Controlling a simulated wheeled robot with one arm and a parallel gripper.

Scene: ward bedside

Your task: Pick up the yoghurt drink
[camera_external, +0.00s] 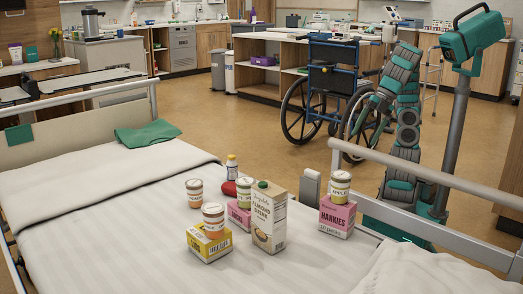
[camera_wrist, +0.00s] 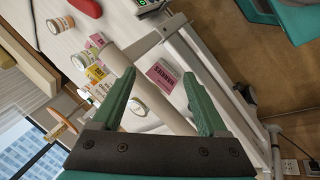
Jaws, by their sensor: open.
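A small white bottle with a yellow cap and a coloured label (camera_external: 231,168) stands upright on the bed behind the grouped groceries; it looks like the yoghurt drink, but its label is too small to read. I cannot make it out surely in the wrist view. My gripper (camera_external: 363,124) hangs high beyond the bed's right rail, in front of the wheelchair and well apart from the bottle. In the wrist view my gripper (camera_wrist: 160,98) has its two green fingers spread wide, with nothing held between them.
An almond drink carton (camera_external: 269,218), yellow box (camera_external: 209,246), pink box (camera_external: 239,216), several jars and a red item (camera_external: 244,188) crowd near the bottle. A pink hankies box (camera_external: 337,218) bears a jar (camera_external: 340,184). The bed rail (camera_external: 430,178) lies between my arm and the groceries.

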